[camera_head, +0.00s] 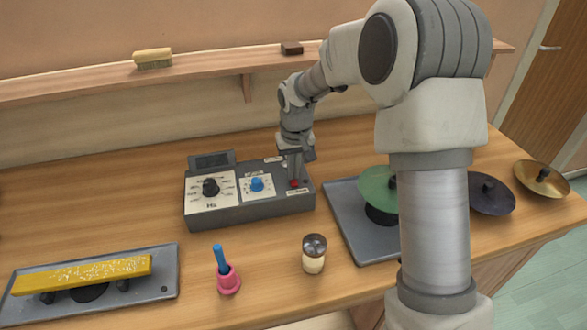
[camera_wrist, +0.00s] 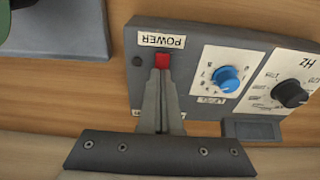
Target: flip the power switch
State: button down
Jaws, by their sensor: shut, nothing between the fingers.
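The power switch (camera_wrist: 162,58) is a small red rocker under a POWER label on a grey control box (camera_wrist: 196,80). In the head view the red switch (camera_head: 294,184) shows at the right end of the box (camera_head: 250,208). My gripper (camera_wrist: 160,72) is shut and empty, with its fingertips right at the switch, covering part of it in the wrist view. In the head view my gripper (camera_head: 293,178) points down over the switch. I cannot tell whether the tips touch it, or which way it is set.
The box also has a blue knob (camera_head: 257,184) and a black Hz knob (camera_head: 210,187). In front are a pink holder with a blue handle (camera_head: 228,280) and a shaker (camera_head: 314,254). A yellow bar (camera_head: 82,274) lies left; a green disc (camera_head: 377,187) stands right.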

jog(key=shift+w+p, duration=0.1)
jog(key=shift+p, duration=0.3)
jog(key=shift+f+g, duration=0.2)
jog(key=shift+g, duration=0.1)
jog(key=shift+s+d+b, duration=0.15)
jog(key=shift+s+b, duration=0.25)
jog(key=shift+s, duration=0.45)
